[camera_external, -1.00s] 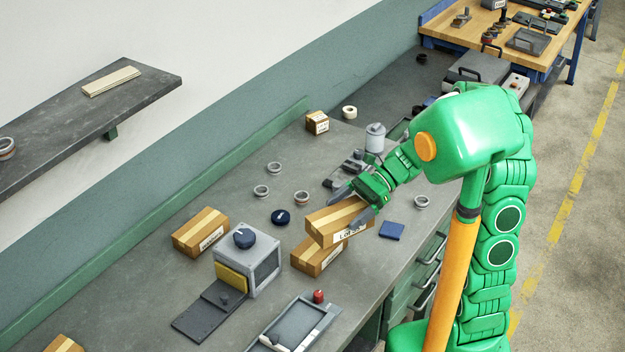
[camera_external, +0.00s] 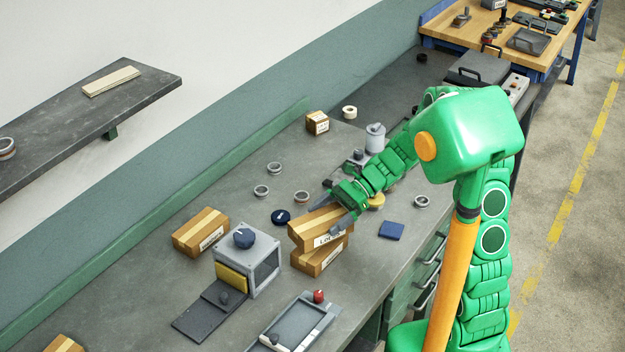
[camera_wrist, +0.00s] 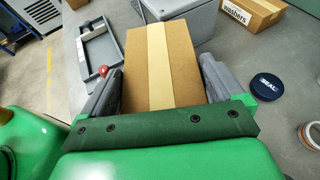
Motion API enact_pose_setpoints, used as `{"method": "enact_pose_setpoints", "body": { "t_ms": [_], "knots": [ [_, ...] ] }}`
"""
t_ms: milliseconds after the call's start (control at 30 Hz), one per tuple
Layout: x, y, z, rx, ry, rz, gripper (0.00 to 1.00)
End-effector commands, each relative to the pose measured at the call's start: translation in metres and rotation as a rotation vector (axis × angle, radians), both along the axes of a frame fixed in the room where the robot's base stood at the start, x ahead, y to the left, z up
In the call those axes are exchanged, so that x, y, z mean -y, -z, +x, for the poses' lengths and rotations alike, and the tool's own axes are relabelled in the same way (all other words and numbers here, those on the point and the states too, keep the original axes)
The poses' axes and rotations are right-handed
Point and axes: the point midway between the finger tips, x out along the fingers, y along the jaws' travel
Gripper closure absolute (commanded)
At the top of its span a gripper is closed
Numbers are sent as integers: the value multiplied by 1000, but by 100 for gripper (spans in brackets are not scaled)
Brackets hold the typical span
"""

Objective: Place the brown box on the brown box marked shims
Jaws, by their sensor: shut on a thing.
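My gripper (camera_external: 343,212) is shut on a brown box (camera_external: 318,228) with a pale tape strip. The held box also shows in the wrist view (camera_wrist: 160,65), between the two grey fingers of my gripper (camera_wrist: 160,88). A second brown box (camera_external: 318,262) is on the bench directly below the held one. Its label is too small to read, and the held box hides most of its top. The held box is turned a little relative to it. I cannot tell whether the two boxes touch.
A brown box (camera_external: 200,234), labelled washers in the wrist view (camera_wrist: 252,10), stands left on the bench. A grey machine (camera_external: 247,264) with a dark knob is close by. A tray (camera_external: 300,322), red knob (camera_external: 319,296), dark blue disc (camera_external: 281,216) and rings lie around.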

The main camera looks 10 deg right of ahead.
Motion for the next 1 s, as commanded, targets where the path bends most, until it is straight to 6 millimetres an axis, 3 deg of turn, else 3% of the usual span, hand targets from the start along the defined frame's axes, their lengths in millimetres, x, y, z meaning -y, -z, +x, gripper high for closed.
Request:
{"method": "enact_pose_setpoints", "body": {
  "t_ms": [333, 767, 800, 1000],
  "knots": [
    [-2, 32, 2, -4, -1, 1, 48],
    [-2, 37, 2, -2, 0, 1, 48],
    [-2, 37, 2, 0, 0, 1, 0],
    [-2, 37, 2, 0, 0, 1, 0]
  ]
}}
